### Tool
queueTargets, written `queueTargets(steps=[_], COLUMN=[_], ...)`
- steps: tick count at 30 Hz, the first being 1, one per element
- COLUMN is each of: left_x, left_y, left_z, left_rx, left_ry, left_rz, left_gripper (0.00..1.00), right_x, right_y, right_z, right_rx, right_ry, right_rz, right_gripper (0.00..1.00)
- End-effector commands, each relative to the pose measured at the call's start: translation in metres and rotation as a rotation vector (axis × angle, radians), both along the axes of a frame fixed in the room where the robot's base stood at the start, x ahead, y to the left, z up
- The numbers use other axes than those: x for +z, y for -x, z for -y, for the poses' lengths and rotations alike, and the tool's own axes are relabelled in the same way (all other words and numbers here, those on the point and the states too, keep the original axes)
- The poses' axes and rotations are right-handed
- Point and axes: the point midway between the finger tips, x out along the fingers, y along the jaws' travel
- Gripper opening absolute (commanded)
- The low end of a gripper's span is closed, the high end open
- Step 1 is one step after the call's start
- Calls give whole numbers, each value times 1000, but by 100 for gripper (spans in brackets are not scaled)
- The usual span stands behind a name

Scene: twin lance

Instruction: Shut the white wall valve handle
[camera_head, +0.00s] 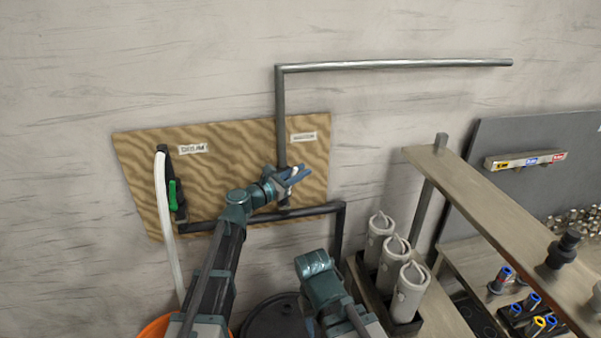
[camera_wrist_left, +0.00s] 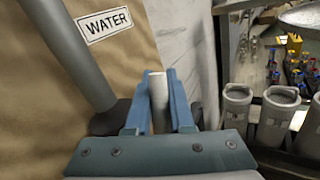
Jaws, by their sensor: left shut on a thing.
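The white valve handle (camera_wrist_left: 158,102) shows in the left wrist view between the two blue fingers of my left gripper (camera_wrist_left: 160,105), which is shut on it. The valve belongs to the dark pipe (camera_wrist_left: 68,50) by the WATER label (camera_wrist_left: 103,24). In the head view my left gripper (camera_head: 291,177) is at the lower part of the upright pipe (camera_head: 281,120), in front of the tan wall board (camera_head: 235,165). There the fingers hide most of the handle, and its exact angle is hard to tell.
A green-handled valve (camera_head: 173,194) with a white hose (camera_head: 165,220) is at the left of the board. Several grey canisters (camera_head: 411,292) stand in a rack at right, by a wooden shelf (camera_head: 480,195). An orange bucket (camera_head: 155,329) is below.

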Motion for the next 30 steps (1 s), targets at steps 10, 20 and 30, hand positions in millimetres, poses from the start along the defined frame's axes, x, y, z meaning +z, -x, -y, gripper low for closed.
queueTargets(steps=[10, 20, 30], left_x=[0, -2, -19], left_y=[0, -1, -3], left_z=[0, 7, 19], left_rx=[0, -1, -3], left_ry=[-2, -117, -412], left_rz=[-1, -22, -80], left_gripper=[0, 0, 0], right_x=[0, 20, 57], right_y=[0, 0, 0], right_z=[0, 0, 0], right_rx=[0, 0, 3], right_ry=[0, 0, 1], right_rz=[0, 0, -2], right_gripper=[50, 50, 50])
